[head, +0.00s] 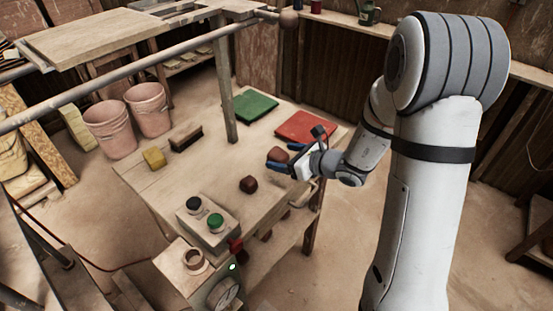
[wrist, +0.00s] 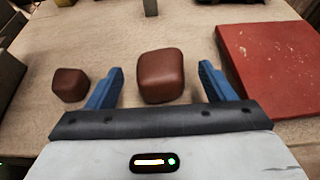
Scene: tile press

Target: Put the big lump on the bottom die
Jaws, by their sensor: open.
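The big lump (wrist: 160,76) is a reddish-brown rounded block on the wooden table. In the wrist view it stands between and just ahead of the two blue fingers of my gripper (wrist: 161,70), with gaps on both sides. My gripper is open and empty. In the head view the big lump (head: 276,154) shows beside the blue fingers, partly hidden by them. A smaller brown lump (wrist: 69,84) lies to its left, outside the fingers; it also shows in the head view (head: 248,184). I cannot make out the bottom die for certain.
A red board (head: 300,126) lies just right of my gripper, a green board (head: 250,106) behind. A dark brush (head: 186,137) and yellow block (head: 154,158) lie at left. A button box (head: 209,222) stands at the front. A post (head: 224,85) rises from the table.

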